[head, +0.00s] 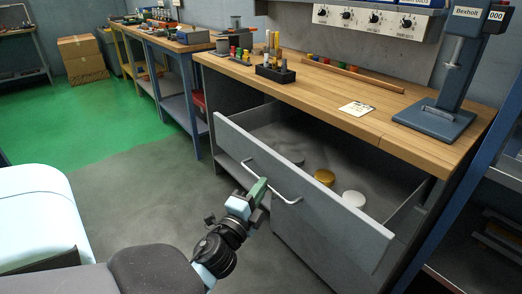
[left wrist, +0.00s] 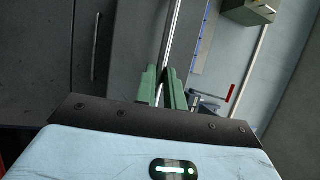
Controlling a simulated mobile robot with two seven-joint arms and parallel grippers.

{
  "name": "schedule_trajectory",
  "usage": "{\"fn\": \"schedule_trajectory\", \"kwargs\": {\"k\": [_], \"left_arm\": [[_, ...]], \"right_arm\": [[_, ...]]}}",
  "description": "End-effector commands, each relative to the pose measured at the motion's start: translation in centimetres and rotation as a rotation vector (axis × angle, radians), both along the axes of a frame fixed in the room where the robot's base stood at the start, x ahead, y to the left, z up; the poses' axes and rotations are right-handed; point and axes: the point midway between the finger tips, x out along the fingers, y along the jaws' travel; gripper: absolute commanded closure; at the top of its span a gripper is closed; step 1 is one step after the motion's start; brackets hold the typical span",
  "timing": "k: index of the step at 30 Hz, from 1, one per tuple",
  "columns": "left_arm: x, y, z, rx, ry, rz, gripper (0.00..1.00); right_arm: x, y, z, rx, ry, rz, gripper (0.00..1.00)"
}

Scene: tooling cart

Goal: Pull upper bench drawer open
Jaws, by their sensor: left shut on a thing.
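The upper bench drawer (head: 330,205) is grey and stands pulled well out from under the wooden bench top (head: 370,105). A gold round thing (head: 324,177) and a white round thing (head: 353,198) lie inside it. A pale bar handle (head: 288,199) runs along its front. My left gripper (head: 259,188), with green fingers, is at the handle near the middle of the drawer front. In the left wrist view the green fingers (left wrist: 163,90) are closed on the bar, which runs up between them. My right gripper is not seen.
A black holder (head: 275,74) with upright items stands on the bench top. A blue press-like stand (head: 435,118) is at the right end, with a paper tag (head: 356,109) nearby. Open grey floor (head: 130,200) lies left of the drawer.

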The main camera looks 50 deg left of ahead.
Motion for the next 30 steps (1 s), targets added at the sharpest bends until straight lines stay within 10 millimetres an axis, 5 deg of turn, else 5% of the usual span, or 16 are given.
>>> {"fn": "schedule_trajectory", "kwargs": {"k": [4,5,9,20,30], "left_arm": [[0.0,0.0,0.0,0.0,0.0,0.0,1.0],[0.0,0.0,0.0,0.0,0.0,0.0,0.87],[0.0,0.0,0.0,0.0,0.0,-0.001,0.68],[-0.4,-0.2,-0.1,-0.001,0.001,0.0,0.68],[-5.0,-1.7,-1.2,-0.003,0.004,0.001,0.68]], "right_arm": [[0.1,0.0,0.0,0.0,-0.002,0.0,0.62],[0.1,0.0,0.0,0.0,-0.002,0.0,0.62],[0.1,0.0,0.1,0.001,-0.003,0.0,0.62],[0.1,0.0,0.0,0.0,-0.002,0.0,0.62],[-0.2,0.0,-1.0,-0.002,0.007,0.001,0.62]]}}
